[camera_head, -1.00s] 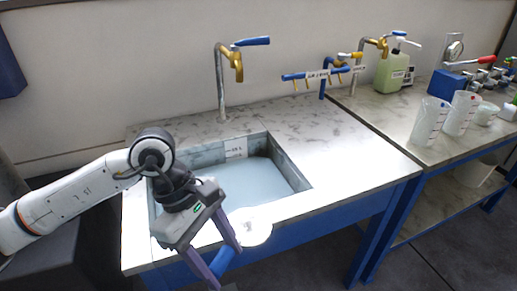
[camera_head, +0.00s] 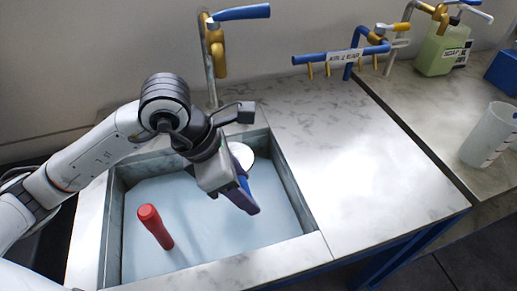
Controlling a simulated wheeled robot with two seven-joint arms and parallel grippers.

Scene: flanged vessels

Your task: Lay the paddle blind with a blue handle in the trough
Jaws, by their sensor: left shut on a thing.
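My left gripper (camera_head: 244,200) reaches over the trough and is shut on the paddle blind with a blue handle. A strip of the blue handle (camera_head: 243,184) shows along the fingers, and the rest is hidden behind them. The blind's pale round disc (camera_head: 242,152) shows behind the gripper, towards the trough's back right corner. The trough (camera_head: 309,216) is a rectangular basin in the marble top with pale blue liquid. I cannot tell whether the disc touches the liquid or the trough wall. My right gripper is out of view.
A red handle (camera_head: 155,227) sticks up, tilted, at the trough's front left; its lower end is hidden. A blue-levered tap (camera_head: 216,50) stands behind. A blue rail with hooks (camera_head: 345,57), a soap bottle (camera_head: 441,49) and a beaker (camera_head: 488,135) are to the right. The marble right of the trough is clear.

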